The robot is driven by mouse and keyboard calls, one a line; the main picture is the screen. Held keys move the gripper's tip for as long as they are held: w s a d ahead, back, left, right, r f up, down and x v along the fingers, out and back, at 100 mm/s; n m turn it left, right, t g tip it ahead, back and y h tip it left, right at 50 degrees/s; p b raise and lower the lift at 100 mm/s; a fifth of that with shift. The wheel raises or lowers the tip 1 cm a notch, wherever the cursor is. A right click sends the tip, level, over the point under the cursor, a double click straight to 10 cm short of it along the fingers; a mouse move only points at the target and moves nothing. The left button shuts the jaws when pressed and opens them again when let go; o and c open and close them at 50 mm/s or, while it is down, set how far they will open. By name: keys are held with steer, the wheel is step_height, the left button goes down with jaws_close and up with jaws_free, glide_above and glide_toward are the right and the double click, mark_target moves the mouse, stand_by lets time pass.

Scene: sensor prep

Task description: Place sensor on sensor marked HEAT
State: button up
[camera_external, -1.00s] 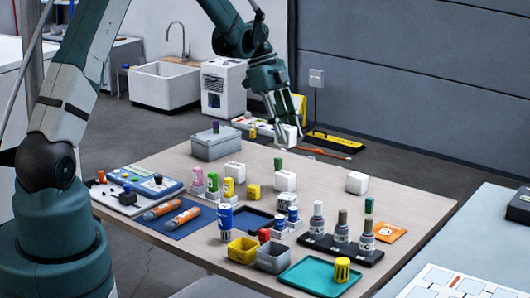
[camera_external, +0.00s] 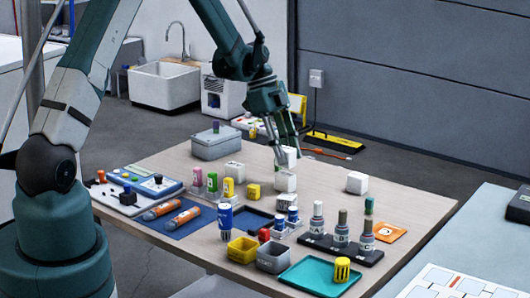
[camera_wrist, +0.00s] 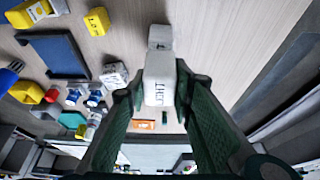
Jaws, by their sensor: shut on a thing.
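My gripper (camera_external: 286,147) is over the middle of the wooden table, pointing down and shut on a white block sensor (camera_external: 289,158). In the wrist view the held sensor (camera_wrist: 159,78) sits between both fingertips, with dark lettering that seems to read LIGHT. Another white block (camera_external: 285,182) stands on the table right below it; it shows partly behind the held one in the wrist view (camera_wrist: 160,34). I cannot tell whether the two touch. Other white blocks stand at the back left (camera_external: 233,171) and to the right (camera_external: 357,183). I cannot read HEAT on any of them.
A lettered white block (camera_wrist: 114,75) and a yellow cube (camera_external: 253,191) stand close by, with a dark blue tray (camera_wrist: 38,44) near them. Bottles on a black rack (camera_external: 340,249) and a teal tray (camera_external: 300,283) are nearer the front. The table around the right white block is clear.

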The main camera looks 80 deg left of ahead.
steer(key=shift+f, duration=1)
steer(key=shift+f, duration=0.2)
steer(key=o, duration=0.9)
steer(key=shift+r, duration=0.15)
steer(key=shift+r, duration=0.1)
steer(key=p+v, duration=0.1)
steer(key=v, duration=1.1)
